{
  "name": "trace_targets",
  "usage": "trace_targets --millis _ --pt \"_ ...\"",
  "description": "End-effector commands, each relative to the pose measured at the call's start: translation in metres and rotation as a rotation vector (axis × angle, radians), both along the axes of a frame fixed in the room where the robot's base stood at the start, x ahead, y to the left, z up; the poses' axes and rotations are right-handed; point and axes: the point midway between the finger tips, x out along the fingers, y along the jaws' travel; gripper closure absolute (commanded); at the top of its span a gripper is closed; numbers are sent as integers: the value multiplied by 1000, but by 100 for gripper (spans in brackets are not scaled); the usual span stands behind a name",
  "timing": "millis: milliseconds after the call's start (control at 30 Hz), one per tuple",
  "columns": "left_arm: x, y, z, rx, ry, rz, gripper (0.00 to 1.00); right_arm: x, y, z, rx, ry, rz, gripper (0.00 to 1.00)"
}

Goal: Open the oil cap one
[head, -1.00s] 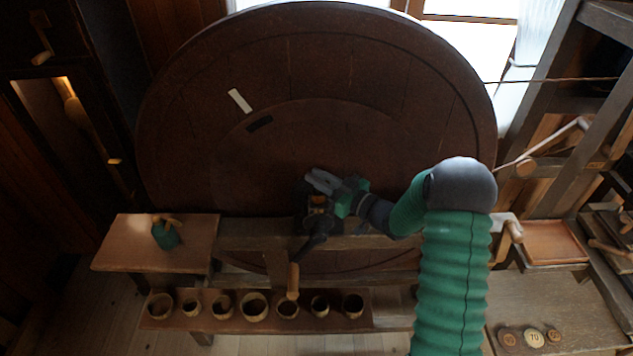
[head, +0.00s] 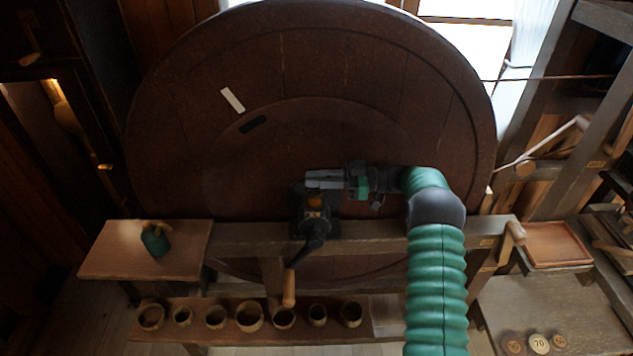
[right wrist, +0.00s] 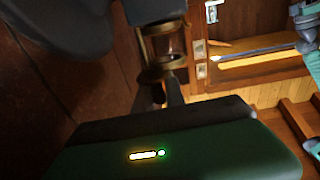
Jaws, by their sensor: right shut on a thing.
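A small oil cup with amber glass (head: 315,202) stands on the dark bearing block (head: 312,228) at the wheel's hub. In the right wrist view, its glass (right wrist: 171,43) sits against a brass cap (right wrist: 160,74). My right gripper (head: 322,180) reaches in level from the right, over the cup. Its fingers (right wrist: 160,92) are shut on the brass cap, hiding part of it. I cannot tell whether the cap has turned or lifted. A teal and grey part (right wrist: 307,30), probably of my left arm, is cut off at the right wrist view's edge.
A large dark wheel (head: 330,60) stands close behind. A wooden beam (head: 375,238) and a crank handle (head: 289,287) lie below the gripper. A green can (head: 156,241) stands on the left table (head: 110,250). Several bowls (head: 250,316) line the low bench.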

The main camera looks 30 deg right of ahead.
Motion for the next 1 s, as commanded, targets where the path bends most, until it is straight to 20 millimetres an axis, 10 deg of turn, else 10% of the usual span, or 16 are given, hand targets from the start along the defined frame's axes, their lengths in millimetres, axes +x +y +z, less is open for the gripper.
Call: trace_targets --millis 467,667,1000 --pt "0 0 -1 0 0 0 64 0 0 0 1 1 16 100" --pt "0 0 -1 0 0 0 64 0 0 0 1 -1 16 63" --pt "0 0 -3 0 0 0 64 -2 -2 0 0 -2 15 63"
